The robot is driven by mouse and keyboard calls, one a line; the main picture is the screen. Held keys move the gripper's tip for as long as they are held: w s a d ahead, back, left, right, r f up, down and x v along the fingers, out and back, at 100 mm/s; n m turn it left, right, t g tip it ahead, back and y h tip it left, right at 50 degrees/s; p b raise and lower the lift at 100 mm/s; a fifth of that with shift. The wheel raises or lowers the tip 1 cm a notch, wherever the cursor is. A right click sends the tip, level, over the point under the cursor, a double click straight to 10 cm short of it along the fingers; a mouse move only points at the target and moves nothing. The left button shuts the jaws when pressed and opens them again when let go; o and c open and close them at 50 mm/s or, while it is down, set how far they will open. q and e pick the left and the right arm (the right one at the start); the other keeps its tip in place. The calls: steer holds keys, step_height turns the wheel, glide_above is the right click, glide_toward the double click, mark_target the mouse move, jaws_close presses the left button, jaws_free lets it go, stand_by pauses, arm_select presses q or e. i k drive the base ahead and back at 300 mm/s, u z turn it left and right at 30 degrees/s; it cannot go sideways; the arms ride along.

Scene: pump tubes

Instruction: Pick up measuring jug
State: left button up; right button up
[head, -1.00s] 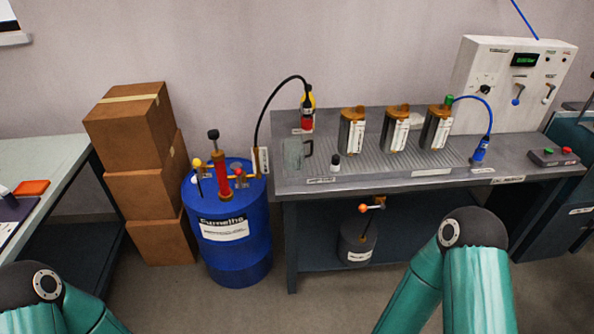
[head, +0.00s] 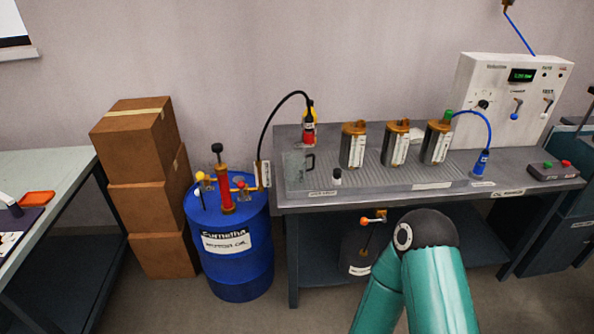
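The measuring jug (head: 296,168) is a clear, greyish see-through vessel with a dark handle on its right side. It stands upright at the left end of the grey workbench (head: 404,190). Neither gripper is in view. One teal arm of mine shows at the lower right, in front of the bench, its hand end out of the picture. Nothing is touching the jug.
A blue oil drum (head: 239,262) with a red hand pump (head: 226,190) stands left of the bench. Stacked cardboard boxes (head: 140,145) stand further left.

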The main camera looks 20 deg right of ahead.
mark_target(296, 161)
steer(key=u, duration=0.05)
steer(key=i, duration=1.05)
steer(key=z, duration=0.05)
